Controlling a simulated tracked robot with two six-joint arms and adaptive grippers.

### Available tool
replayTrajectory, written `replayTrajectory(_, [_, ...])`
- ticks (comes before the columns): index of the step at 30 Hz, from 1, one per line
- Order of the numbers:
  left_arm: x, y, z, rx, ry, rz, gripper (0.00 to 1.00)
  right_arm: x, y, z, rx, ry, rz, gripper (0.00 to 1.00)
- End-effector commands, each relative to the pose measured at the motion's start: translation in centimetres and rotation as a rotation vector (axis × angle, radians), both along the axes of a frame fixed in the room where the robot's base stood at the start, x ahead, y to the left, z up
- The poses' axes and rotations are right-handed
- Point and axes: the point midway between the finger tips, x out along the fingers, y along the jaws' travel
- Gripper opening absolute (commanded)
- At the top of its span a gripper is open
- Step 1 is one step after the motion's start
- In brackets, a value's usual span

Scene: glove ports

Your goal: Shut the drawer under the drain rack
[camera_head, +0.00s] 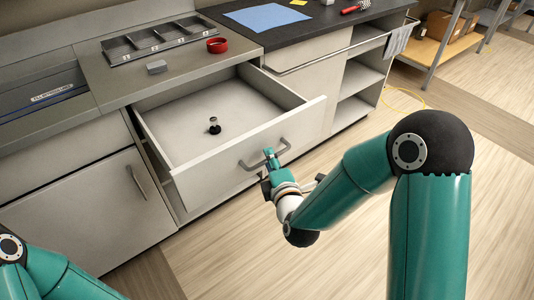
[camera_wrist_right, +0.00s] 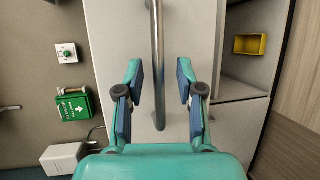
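The drawer (camera_head: 185,120) is pulled far out of the counter, below a grey sectioned rack (camera_head: 155,38), perhaps the drain rack. A small dark-based object (camera_head: 214,125) with a clear top stands inside it. The drawer's bar handle (camera_head: 249,163) is on its front face. My right gripper (camera_head: 270,160) is at the handle's middle. In the right wrist view the handle (camera_wrist_right: 157,60) runs between the fingers of my open right gripper (camera_wrist_right: 160,82), with a gap on each side. My left gripper is out of view; only part of the left arm shows at lower left.
A closed cabinet door (camera_head: 90,215) is left of the drawer. A grey block (camera_head: 157,66) and a red ring (camera_head: 217,45) lie on the counter. Open shelves (camera_head: 360,85) are to the right. A yellow cable (camera_head: 405,98) lies on the floor.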

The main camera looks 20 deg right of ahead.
Motion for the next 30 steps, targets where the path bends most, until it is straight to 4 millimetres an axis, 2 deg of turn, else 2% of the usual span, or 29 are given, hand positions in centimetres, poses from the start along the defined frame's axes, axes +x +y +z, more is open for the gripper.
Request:
replayTrajectory(4, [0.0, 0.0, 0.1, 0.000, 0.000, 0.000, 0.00, 0.8, -0.1, -0.2, -0.001, 0.000, -0.001, 0.37])
replayTrajectory(12, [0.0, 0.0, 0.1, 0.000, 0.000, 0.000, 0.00, 0.9, -0.1, -0.3, -0.001, 0.001, -0.001, 0.37])
replayTrajectory(14, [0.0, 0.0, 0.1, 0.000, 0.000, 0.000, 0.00, 0.9, -0.1, -0.3, -0.001, 0.001, -0.001, 0.29])
replayTrajectory(19, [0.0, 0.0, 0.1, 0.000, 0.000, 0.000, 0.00, 0.9, -0.1, -0.3, -0.001, 0.001, -0.001, 0.01])
replayTrajectory(28, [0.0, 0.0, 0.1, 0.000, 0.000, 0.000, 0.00, 0.8, -0.1, -0.4, -0.001, 0.005, -0.001, 0.00])
replayTrajectory(29, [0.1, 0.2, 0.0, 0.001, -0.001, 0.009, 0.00, 0.8, 1.9, -0.4, -0.001, 0.005, 0.012, 0.00])
replayTrajectory(30, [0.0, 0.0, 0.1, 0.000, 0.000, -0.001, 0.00, 0.8, 0.8, -0.4, -0.001, 0.006, 0.002, 0.00])
